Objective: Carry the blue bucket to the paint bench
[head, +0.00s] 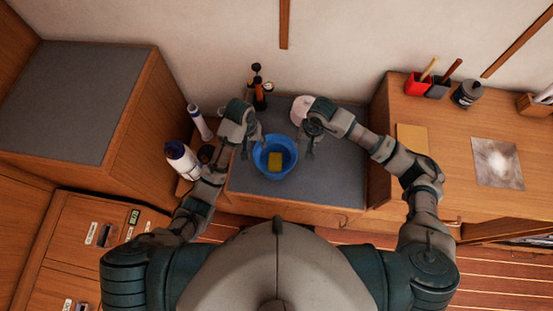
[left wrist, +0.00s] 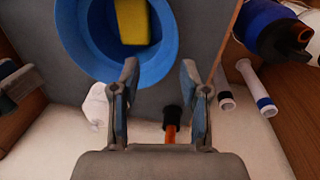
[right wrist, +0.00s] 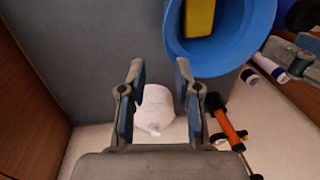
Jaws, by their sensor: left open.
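The blue bucket (head: 270,145) stands on the grey worktop in the middle, with a yellow sponge (head: 275,162) in it. My left gripper (head: 256,134) is open at the bucket's upper left. In the left wrist view the bucket (left wrist: 95,60) lies beyond its left finger, which overlaps the rim; contact cannot be told. My right gripper (head: 307,143) is open and empty at the bucket's upper right. In the right wrist view the bucket (right wrist: 225,60) is beside its right finger. The wooden bench (head: 428,180) at the right, with brushes in cups, looks like the paint bench.
The bench holds a red cup (head: 418,84), a dark bottle (head: 467,94), a tan sheet (head: 412,138) and a speckled sheet (head: 498,163). A white cloth-like thing (head: 301,108) and orange-black tools (head: 260,92) sit behind the bucket. White-and-blue bottles (head: 182,160) stand left.

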